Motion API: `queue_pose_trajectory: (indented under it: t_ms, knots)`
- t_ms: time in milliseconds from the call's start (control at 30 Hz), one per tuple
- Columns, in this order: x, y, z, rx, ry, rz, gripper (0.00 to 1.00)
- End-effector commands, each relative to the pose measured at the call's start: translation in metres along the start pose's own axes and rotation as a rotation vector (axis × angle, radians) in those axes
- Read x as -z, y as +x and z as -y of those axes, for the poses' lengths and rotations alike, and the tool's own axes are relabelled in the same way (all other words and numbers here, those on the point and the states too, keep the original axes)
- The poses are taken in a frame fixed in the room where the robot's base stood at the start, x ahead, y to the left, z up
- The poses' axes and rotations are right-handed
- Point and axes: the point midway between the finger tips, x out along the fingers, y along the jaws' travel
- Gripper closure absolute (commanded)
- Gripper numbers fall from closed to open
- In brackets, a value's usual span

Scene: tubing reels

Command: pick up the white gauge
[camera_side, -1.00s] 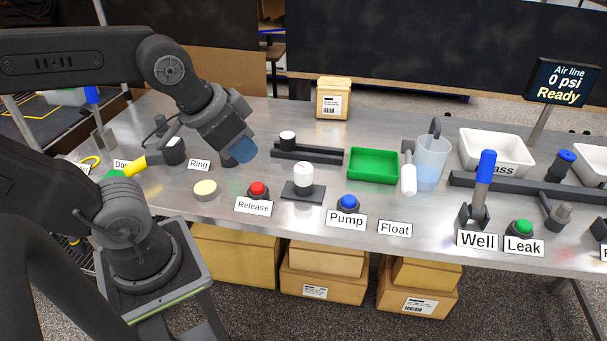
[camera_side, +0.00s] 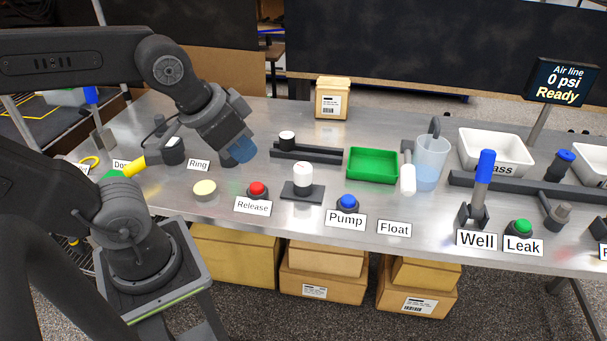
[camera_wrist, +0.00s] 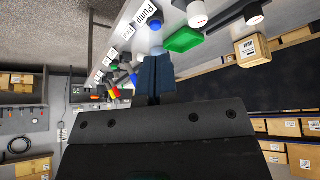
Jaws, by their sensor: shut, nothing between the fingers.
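The white gauge (camera_side: 303,177) stands upright on a dark square base on the bench in the side view, between the red Release button and the blue Pump button. It seems to show in the wrist view (camera_wrist: 197,14) near the top edge. My gripper (camera_side: 242,150) has blue fingers, hangs tilted above the bench to the left of the gauge, and is apart from it. In the wrist view my gripper (camera_wrist: 155,77) is shut with nothing between its fingers.
A green tray (camera_side: 372,167) lies right of the gauge, with a dark rail (camera_side: 318,155) behind it. The red button (camera_side: 257,189), blue button (camera_side: 348,202) and a pale yellow disc (camera_side: 205,189) are near the front. A clear water container (camera_side: 431,163) stands further right.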

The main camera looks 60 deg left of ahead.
Motion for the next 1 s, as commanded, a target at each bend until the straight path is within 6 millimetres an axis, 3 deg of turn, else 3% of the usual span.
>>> queue_pose_trajectory:
  t_ms: [67, 833, 1000]
  knots:
    - [0.0, 0.0, 0.0, 0.0, 0.0, 0.0, 1.0]
    - [0.0, 0.0, 0.0, 0.0, 0.0, 0.0, 0.26]
    - [0.0, 0.0, 0.0, 0.0, 0.0, 0.0, 0.24]
